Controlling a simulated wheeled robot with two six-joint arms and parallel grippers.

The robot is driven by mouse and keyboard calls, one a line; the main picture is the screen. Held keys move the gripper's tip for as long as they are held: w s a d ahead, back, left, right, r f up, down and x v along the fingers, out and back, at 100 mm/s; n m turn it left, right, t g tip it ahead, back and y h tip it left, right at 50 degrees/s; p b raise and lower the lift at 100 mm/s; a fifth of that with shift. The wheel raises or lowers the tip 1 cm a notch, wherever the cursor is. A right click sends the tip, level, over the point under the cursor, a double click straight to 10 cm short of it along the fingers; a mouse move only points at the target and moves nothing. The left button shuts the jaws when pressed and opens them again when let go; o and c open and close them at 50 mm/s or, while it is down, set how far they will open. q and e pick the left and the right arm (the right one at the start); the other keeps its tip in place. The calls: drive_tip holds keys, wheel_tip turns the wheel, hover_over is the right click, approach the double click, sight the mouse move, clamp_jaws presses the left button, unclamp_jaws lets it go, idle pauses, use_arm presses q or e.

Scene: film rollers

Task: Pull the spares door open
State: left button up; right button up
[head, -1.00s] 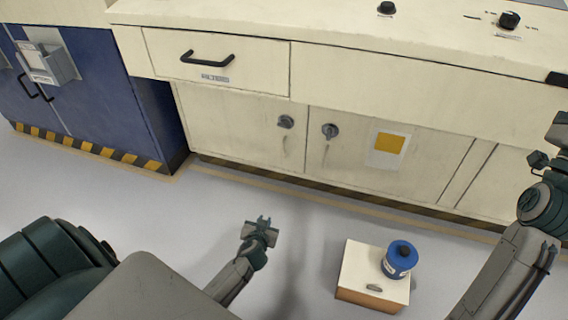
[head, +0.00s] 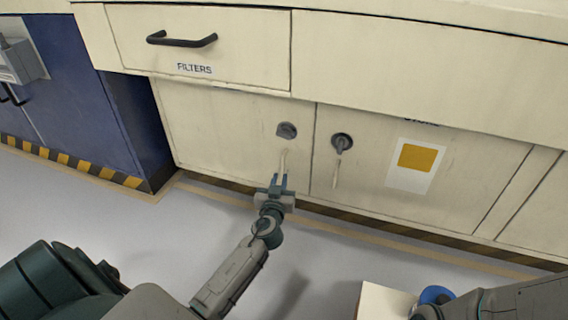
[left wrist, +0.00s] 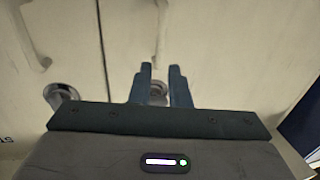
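Two cream cupboard doors stand side by side under the counter. The left door (head: 215,130) has a round grey knob (head: 286,130) and a slim pale upright bar (head: 283,161) below it. The right door (head: 460,165) has a similar knob (head: 342,141) and bar (head: 337,173). No readable label shows which is the spares door. My right gripper is out of sight.
A drawer marked FILTERS (head: 200,45) with a black handle is above the left door. A blue cabinet (head: 85,100) stands at left. A pale box (head: 382,300) with a blue can (head: 436,294) is on the floor at lower right, beside my right arm.

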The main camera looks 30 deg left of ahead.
sight(283, 164)
use_arm(q)
drive_tip(key=b+x, duration=0.1)
drive_tip(key=x, duration=0.7)
drive_tip(key=shift+w+a+f+b, duration=0.1)
drive_tip(key=shift+w+b, duration=0.15)
drive_tip(key=shift+b, duration=0.05)
clamp_jaws()
